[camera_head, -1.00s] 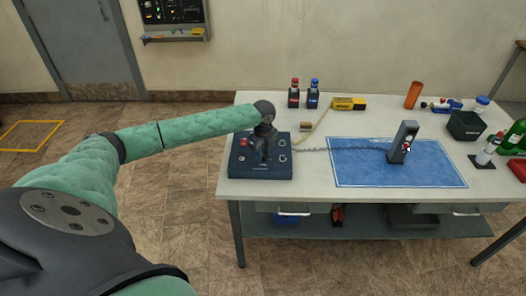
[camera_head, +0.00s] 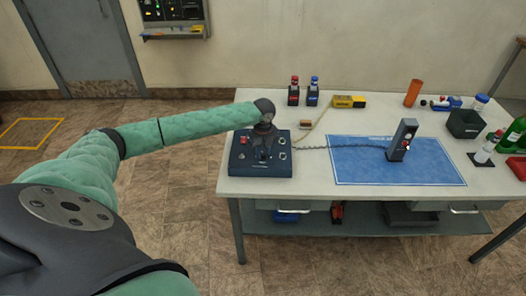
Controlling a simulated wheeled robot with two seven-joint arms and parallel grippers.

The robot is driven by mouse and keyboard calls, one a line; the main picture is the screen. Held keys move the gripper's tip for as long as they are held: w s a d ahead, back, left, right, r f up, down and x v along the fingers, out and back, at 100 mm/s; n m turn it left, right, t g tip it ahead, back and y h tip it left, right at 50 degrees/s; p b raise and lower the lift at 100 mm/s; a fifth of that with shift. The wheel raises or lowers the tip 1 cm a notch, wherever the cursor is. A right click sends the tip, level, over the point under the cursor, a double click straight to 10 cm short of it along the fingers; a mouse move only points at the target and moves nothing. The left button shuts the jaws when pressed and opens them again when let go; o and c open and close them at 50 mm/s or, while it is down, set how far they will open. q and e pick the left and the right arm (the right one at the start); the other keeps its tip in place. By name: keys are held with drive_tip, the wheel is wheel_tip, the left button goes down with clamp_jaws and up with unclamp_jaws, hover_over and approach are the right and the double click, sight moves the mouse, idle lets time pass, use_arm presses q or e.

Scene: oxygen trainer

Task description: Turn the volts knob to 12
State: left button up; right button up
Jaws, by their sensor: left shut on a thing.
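A dark blue power box (camera_head: 245,167) sits at the left end of the white table, with a red part and several pale knobs or terminals on its top. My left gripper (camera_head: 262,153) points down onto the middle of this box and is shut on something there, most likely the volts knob. The gripper covers the knob, so its pointer and any scale numbers are hidden. My right gripper is not in view.
A blue mat (camera_head: 350,172) with an upright grey device (camera_head: 402,140) lies right of the box, joined by a dark chain-like cable. Two small bottles (camera_head: 312,94), a yellow meter (camera_head: 349,102) and an orange cylinder (camera_head: 413,93) stand behind. A black bin (camera_head: 465,124) is at right.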

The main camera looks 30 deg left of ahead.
sight(263, 153)
use_arm(q)
drive_tip(key=o, duration=1)
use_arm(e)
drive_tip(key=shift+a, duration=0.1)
use_arm(q)
drive_tip(key=shift+r, duration=0.15)
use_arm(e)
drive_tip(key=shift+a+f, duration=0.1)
use_arm(q)
drive_tip(key=shift+r, duration=0.25)
wheel_tip(263, 153, up, 6)
drive_tip(key=b, duration=0.2)
drive_tip(key=shift+f+b, duration=0.25)
drive_tip(key=shift+b, duration=0.05)
drive_tip(key=shift+r, duration=0.75)
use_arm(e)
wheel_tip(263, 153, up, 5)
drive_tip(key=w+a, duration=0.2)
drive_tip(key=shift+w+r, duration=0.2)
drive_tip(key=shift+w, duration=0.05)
use_arm(q)
drive_tip(key=shift+f, duration=0.1)
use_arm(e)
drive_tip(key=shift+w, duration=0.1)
